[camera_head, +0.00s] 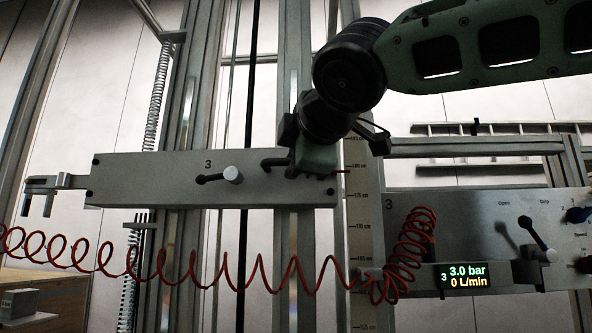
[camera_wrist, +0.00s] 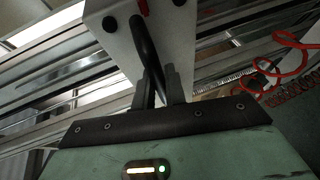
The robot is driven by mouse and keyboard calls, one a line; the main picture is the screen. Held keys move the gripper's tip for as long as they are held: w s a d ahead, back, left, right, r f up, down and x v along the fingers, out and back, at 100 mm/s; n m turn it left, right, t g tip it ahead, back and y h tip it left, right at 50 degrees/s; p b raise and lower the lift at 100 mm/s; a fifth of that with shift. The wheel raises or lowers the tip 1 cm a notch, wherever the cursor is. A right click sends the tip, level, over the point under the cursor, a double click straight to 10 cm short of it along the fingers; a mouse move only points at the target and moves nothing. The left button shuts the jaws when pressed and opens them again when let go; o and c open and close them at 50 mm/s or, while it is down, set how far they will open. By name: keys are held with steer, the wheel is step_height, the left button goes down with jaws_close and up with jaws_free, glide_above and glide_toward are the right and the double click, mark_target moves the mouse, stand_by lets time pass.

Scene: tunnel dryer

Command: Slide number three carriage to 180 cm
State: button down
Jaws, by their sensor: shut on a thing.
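The number three carriage (camera_head: 130,180) is a grey plate marked 3, hanging level on the vertical rails in the head view. A small lever with a pale knob (camera_head: 232,174) sits on its face. My gripper (camera_head: 285,163) is at the plate's right end, shut on its dark bar handle. The wrist view shows the handle (camera_wrist: 143,40) running between the two fingers (camera_wrist: 163,78). A thin red pointer (camera_head: 342,171) sticks out from the carriage's right edge over the vertical scale (camera_head: 361,212). The scale's figures near the pointer are too small to read surely.
A control panel (camera_head: 460,205) marked 3 stands right of the scale, with a black lever (camera_head: 535,235). Its display (camera_head: 467,276) reads 3.0 bar, 0 L/min. A coiled red hose (camera_head: 190,275) hangs below the carriage. A forked bracket (camera_head: 42,190) juts from the carriage's left end.

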steer(key=shift+r, duration=0.7)
steer(key=c, duration=1.5)
jaws_free()
steer(key=shift+o, duration=0.2)
steer(key=shift+f, duration=0.1)
steer(key=shift+s, duration=0.15)
steer(key=b+v, duration=0.6)
steer(key=v, duration=1.1)
steer(key=shift+d, duration=0.15)
